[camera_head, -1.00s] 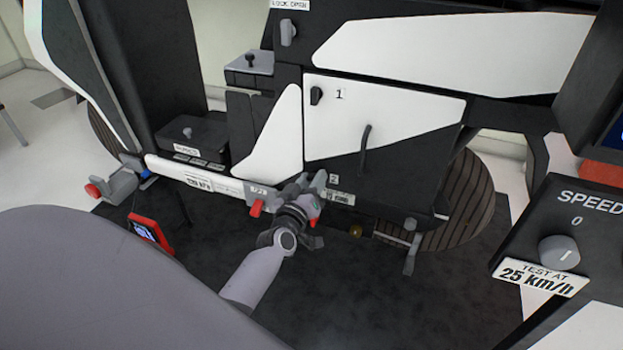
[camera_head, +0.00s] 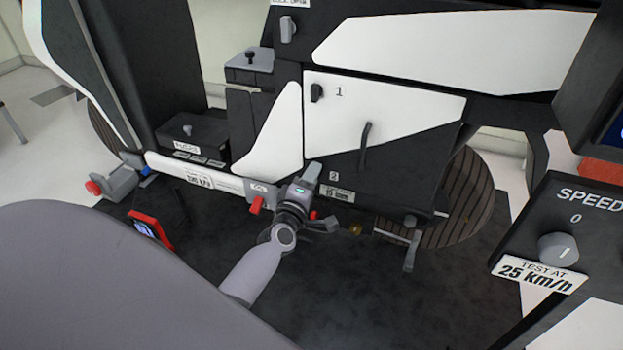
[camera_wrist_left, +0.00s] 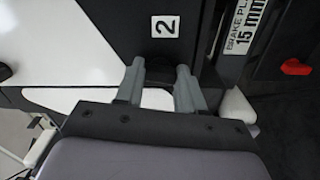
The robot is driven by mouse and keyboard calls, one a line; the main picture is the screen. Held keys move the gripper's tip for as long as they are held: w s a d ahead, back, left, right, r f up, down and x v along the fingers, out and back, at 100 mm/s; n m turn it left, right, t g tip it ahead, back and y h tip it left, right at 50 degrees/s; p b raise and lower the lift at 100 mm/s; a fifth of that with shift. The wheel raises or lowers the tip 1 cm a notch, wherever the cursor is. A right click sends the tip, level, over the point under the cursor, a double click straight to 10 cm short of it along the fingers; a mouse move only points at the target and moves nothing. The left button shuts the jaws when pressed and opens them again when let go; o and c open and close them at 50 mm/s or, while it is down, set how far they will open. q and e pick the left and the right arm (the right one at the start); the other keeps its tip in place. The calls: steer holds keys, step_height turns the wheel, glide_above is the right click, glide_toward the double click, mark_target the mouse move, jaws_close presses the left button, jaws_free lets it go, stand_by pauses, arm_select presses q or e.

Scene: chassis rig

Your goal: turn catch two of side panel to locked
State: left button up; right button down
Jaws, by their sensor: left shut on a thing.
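The side panel (camera_head: 385,110) is white and black and appears closed on the chassis. Catch one (camera_head: 316,93) is a small black knob beside the printed 1. Catch two lies at the panel's lower left by the label 2 (camera_head: 333,176), and my gripper hides it in the head view. My left gripper (camera_head: 311,172) is at this lower corner. In the left wrist view its two grey fingers (camera_wrist_left: 160,75) close around the dark knob of catch two (camera_wrist_left: 159,68), just below the 2. Most of the knob is hidden. My right gripper is in neither view.
A black handle (camera_head: 365,145) stands out from the panel. Red knobs (camera_head: 256,205) sit on the lower rail near my left gripper. A red handheld device (camera_head: 150,230) is at the lower left. A speed control box (camera_head: 570,240) stands at the right.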

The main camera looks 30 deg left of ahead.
arm_select(q)
steer(key=shift+n, duration=1)
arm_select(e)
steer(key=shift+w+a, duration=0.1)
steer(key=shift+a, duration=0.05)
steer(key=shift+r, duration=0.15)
arm_select(q)
steer(key=o, duration=1)
steer(key=shift+o, duration=0.2)
steer(key=p+v, duration=0.1)
steer(key=v, duration=0.6)
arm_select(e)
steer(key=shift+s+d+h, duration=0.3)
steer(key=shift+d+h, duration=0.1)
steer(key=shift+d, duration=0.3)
